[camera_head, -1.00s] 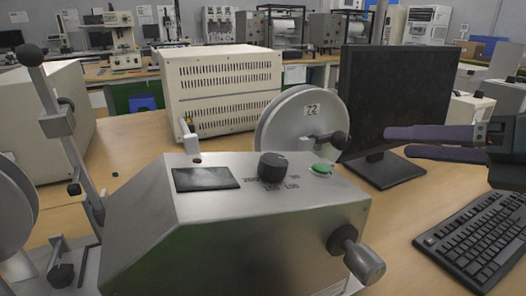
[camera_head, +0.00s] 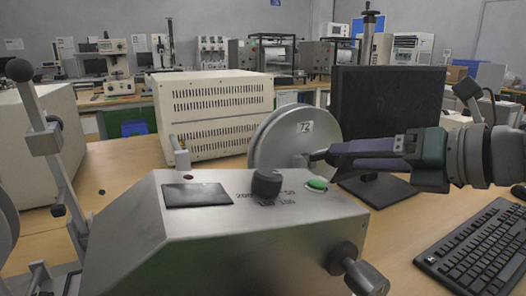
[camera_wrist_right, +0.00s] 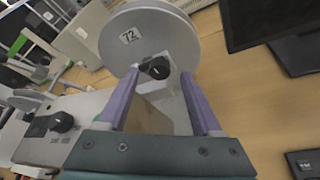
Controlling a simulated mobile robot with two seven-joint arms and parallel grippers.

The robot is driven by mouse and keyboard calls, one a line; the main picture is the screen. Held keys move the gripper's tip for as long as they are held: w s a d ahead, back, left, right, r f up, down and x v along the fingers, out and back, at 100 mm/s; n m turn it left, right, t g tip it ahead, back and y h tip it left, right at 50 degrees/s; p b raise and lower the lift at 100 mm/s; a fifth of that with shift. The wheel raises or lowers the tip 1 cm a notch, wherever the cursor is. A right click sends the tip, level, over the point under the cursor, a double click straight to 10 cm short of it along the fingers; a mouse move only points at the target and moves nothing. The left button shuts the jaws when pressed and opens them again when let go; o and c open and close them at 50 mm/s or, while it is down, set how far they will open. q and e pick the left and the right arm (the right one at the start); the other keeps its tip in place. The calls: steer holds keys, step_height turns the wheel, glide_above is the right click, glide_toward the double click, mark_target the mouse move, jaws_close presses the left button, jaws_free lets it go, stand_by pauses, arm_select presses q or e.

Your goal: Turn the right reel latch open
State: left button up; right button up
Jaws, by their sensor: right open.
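The right reel (camera_head: 272,138) is a grey disc with a number label, standing behind the metal machine housing (camera_head: 150,235). Its latch is a black knob (camera_wrist_right: 157,68) on a grey bracket (camera_wrist_right: 150,58), in front of the disc. My right gripper (camera_head: 318,157) reaches in from the right, and in the head view its fingers hide most of the knob. In the right wrist view my right gripper (camera_wrist_right: 161,82) is open, with its purple fingers on either side of the knob. I cannot tell whether they touch it. My left gripper is not in view.
A black dial (camera_head: 266,184) and a green button (camera_head: 317,184) sit on the housing top, close below my right gripper. A monitor (camera_head: 385,100) stands behind my right arm. A keyboard (camera_head: 480,245) lies at the right. A lever post (camera_head: 55,160) stands at the left.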

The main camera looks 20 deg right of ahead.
mark_target(328, 158)
steer(key=shift+x, duration=1.3)
jaws_close()
